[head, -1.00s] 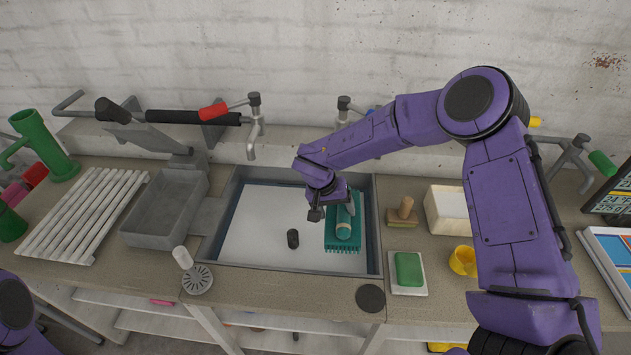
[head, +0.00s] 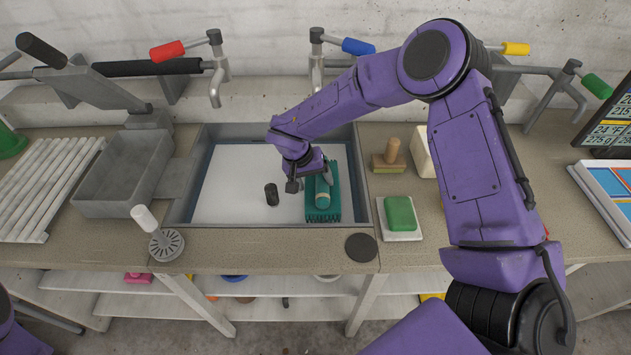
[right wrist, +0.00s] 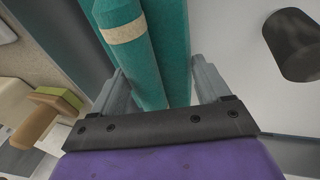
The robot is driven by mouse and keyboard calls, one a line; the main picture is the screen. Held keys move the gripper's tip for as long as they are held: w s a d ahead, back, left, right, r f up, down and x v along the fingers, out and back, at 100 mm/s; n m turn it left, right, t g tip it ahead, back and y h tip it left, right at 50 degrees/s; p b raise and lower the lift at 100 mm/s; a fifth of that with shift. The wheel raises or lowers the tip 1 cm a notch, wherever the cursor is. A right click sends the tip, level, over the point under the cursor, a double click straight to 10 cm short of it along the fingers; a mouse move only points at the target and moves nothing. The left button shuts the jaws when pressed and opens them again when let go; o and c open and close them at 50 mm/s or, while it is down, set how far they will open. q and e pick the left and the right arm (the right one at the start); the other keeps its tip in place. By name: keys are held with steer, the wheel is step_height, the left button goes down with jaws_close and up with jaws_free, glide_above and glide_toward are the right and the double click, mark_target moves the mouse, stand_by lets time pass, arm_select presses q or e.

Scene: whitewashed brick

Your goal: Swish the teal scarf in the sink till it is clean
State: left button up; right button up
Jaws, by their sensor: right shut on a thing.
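The teal scarf (head: 335,201) lies in the sink (head: 277,224), near its right wall. It has a flat fringed part with a rolled part on top, which carries a pale band. My right gripper (head: 318,181) reaches down into the sink and is shut on the rolled part. In the right wrist view, the two grey fingers (right wrist: 163,88) sit on either side of the teal roll (right wrist: 142,60). Water or dirt on the scarf cannot be made out. My left gripper is out of view.
A dark cylinder (head: 271,194) stands in the sink left of the scarf. Green soap (head: 400,213) on a white dish and a wooden-handled brush (head: 391,157) are to the right. A strainer (head: 166,245) and dark disc (head: 360,247) lie along the front counter. Taps hang behind.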

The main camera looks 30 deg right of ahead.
mark_target(316, 191)
steer(key=shift+s+f, duration=0.15)
steer(key=shift+f, duration=0.6)
steer(key=shift+s+f+b, duration=0.45)
steer(key=shift+s+f, duration=0.1)
steer(key=shift+f, duration=0.3)
steer(key=f, duration=0.1)
steer(key=f+b, duration=0.1)
steer(key=f, duration=0.2)
steer(key=shift+w+f+b, duration=0.3)
steer(key=shift+w+b, duration=0.05)
steer(key=shift+b, duration=0.05)
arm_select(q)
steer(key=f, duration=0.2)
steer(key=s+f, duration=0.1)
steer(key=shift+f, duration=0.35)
arm_select(e)
steer(key=shift+s+f, duration=0.2)
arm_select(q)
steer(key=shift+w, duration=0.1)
arm_select(e)
steer(key=shift+w, duration=0.1)
steer(key=shift+w+d, duration=0.2)
steer(key=shift+w, duration=0.1)
steer(key=shift+w+d, duration=0.55)
steer(key=shift+w, duration=0.4)
steer(key=shift+w+d, duration=0.55)
steer(key=shift+w, duration=0.35)
